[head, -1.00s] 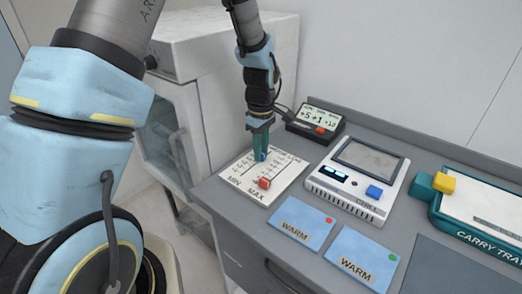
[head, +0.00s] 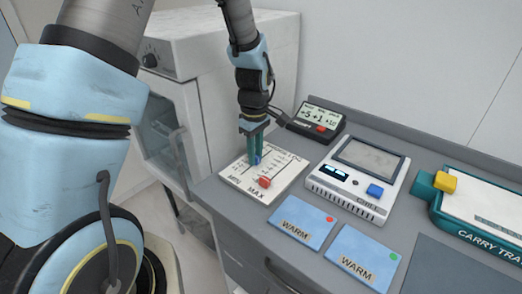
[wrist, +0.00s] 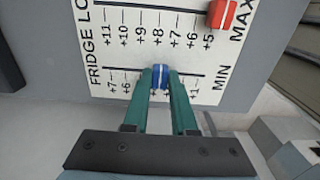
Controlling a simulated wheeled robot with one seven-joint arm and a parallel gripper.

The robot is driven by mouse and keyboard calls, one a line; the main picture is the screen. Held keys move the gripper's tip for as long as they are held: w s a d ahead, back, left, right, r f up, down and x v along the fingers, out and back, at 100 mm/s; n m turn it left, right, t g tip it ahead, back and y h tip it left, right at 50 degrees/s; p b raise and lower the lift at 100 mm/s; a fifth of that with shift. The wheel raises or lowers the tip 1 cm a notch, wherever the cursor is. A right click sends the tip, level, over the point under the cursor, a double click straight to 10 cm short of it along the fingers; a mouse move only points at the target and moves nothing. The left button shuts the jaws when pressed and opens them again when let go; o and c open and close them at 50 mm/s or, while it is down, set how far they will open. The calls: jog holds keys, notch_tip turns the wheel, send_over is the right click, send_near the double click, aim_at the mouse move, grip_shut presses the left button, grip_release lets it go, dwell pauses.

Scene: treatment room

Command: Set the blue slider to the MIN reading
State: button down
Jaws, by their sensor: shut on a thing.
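The white fridge log board (head: 285,183) lies on the counter with two slider scales. In the wrist view, the blue slider (wrist: 160,76) is on the MIN row, roughly around +3 to +4; the fingers hide the nearest numbers. The MIN label is at the low-number end, to its right. The red slider (wrist: 222,13) is on the MAX row near +5; it also shows in the head view (head: 264,181). My gripper (wrist: 161,80) points down and is shut on the blue slider, one finger on each side. In the head view the blue slider (head: 258,160) shows beside the fingertips.
A small dark display (head: 318,119) stands behind the board. A white device with a screen (head: 360,180) is to the right. Two blue WARM cards (head: 300,222) lie in front, and a green carry tray (head: 480,210) is at the far right. A white cabinet (head: 215,70) stands behind left.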

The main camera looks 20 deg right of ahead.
aim_at(242, 174)
jog(key=s+a, duration=0.2)
jog(key=a, duration=0.3)
jog(key=shift+s, duration=0.4)
jog(key=shift+a, duration=0.1)
jog(key=c, duration=0.7)
grip_release()
notch_tip(242, 174, up, 11)
jog(key=shift+f+b, duration=0.1)
jog(key=shift+b, duration=1.05)
